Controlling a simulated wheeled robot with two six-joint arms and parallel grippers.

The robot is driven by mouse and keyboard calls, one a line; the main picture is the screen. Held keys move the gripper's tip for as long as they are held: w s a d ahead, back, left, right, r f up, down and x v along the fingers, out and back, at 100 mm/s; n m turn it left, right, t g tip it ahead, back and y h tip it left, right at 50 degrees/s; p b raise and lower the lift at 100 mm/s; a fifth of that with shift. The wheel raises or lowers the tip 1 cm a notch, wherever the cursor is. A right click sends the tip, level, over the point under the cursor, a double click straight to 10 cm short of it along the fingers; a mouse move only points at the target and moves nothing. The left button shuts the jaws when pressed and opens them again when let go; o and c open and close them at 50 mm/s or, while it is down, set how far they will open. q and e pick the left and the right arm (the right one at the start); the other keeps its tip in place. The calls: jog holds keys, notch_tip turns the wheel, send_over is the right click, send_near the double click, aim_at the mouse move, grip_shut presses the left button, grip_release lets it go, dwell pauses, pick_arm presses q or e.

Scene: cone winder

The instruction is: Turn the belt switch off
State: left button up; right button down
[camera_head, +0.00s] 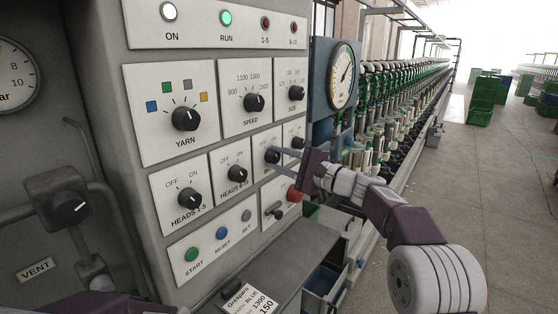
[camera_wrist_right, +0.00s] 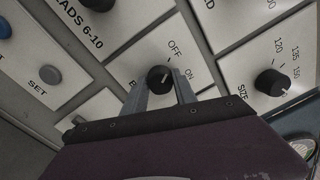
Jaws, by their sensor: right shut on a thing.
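The belt switch (camera_head: 272,156) is a black rotary knob on a white plate in the lower right of the grey panel. In the right wrist view the knob (camera_wrist_right: 160,79) sits below the words OFF and ON, with its label partly hidden. Its white mark seems to point up and right, but I cannot tell exactly which word it meets. My right gripper (camera_head: 284,160) reaches in from the right, its two grey fingers (camera_wrist_right: 163,90) shut on the knob's sides.
The heads 6-10 knob (camera_head: 237,174) is left of the belt switch, the speed knob (camera_head: 254,102) above. The size knob (camera_wrist_right: 272,83) is near the gripper. A red button (camera_head: 294,193) lies just below the gripper.

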jog(key=c, duration=1)
grip_release()
jog(key=b+v, duration=0.2)
jog(key=v, duration=0.7)
jog(key=shift+b, duration=0.3)
